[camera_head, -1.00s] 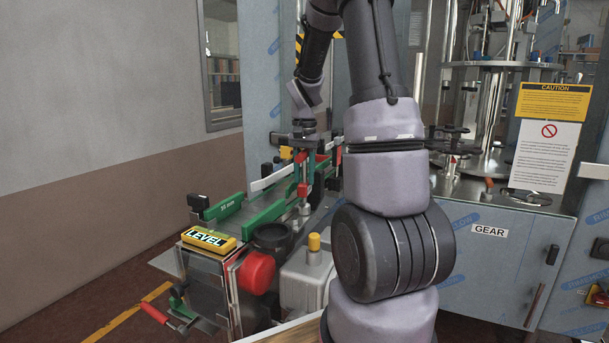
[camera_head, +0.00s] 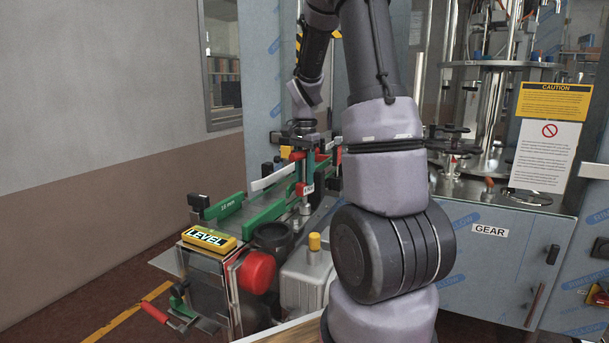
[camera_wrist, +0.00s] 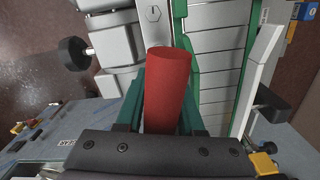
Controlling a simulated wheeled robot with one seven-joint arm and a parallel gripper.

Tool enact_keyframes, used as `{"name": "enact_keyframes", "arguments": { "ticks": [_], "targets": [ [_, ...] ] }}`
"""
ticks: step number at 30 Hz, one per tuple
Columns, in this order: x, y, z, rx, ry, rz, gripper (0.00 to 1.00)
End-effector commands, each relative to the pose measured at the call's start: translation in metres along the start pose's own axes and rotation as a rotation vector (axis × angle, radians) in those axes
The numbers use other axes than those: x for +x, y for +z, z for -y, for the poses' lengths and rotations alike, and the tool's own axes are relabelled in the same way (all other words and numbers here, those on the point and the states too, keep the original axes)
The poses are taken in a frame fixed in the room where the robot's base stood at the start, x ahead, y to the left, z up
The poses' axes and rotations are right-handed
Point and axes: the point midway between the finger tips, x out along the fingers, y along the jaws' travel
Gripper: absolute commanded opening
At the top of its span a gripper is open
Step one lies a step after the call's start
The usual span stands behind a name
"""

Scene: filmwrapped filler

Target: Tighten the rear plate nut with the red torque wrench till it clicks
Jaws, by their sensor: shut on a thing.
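My gripper (camera_head: 302,146) is at the far end of my arm, over the conveyor. It is shut on the red torque wrench (camera_wrist: 167,88), whose red round handle fills the middle of the wrist view between the dark green fingers. In the head view, part of the red wrench (camera_head: 298,156) shows beside the gripper. Below it a red part with a small white label (camera_head: 306,188) stands above a silvery fitting (camera_head: 305,209). The rear plate nut cannot be made out clearly in either view.
The conveyor has green side rails (camera_head: 265,214) and grey slats (camera_wrist: 213,70). A yellow LEVEL box (camera_head: 208,239) and a red knob (camera_head: 257,272) are at its near end. A steel GEAR cabinet (camera_head: 490,260) stands to the right. A black knob (camera_wrist: 73,53) shows at left in the wrist view.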

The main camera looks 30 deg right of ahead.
Motion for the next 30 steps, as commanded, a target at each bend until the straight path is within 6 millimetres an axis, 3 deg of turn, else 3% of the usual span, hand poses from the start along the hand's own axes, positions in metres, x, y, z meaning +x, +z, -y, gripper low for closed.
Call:
{"name": "enact_keyframes", "arguments": {
  "ticks": [5, 14, 22, 30],
  "targets": [
    [-0.0002, -0.0004, 0.0003, 0.166, -0.001, -0.002, 0.0],
    [-0.0002, -0.0007, 0.0001, 0.19, -0.001, -0.002, 0.0],
    [-0.0001, -0.0004, 0.0006, 0.44, -0.002, -0.003, 0.0],
    [-0.0002, -0.0007, 0.0005, 0.463, -0.002, -0.002, 0.0]
  ]
}}
